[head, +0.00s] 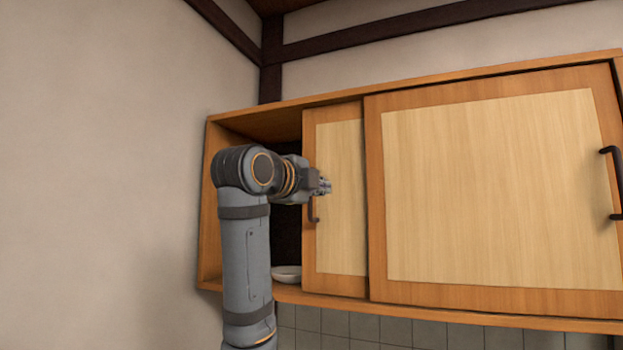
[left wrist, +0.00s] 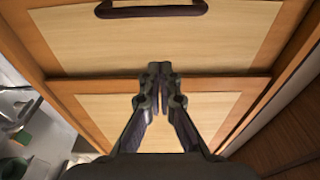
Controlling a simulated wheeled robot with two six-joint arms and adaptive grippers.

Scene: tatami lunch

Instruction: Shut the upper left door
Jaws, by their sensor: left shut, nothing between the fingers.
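The upper left door (head: 343,180) is a sliding door with a pale panel and an orange wood frame. It stands partly behind the wider right door (head: 500,190), leaving a dark opening at the cabinet's left end. Its handle (head: 314,211) is at its left edge. My left gripper (head: 325,186) is shut and empty, in front of the left door, a little above and right of the handle. In the left wrist view, turned sideways, the shut fingers (left wrist: 160,70) lie over the line between the two doors; the handle (left wrist: 150,9) is at the top. Contact cannot be told.
A white bowl (head: 287,273) stands on the cabinet floor inside the opening. The right door has a dark handle (head: 610,183) at its right edge. The cabinet's left side wall (head: 208,215) is near a plain wall.

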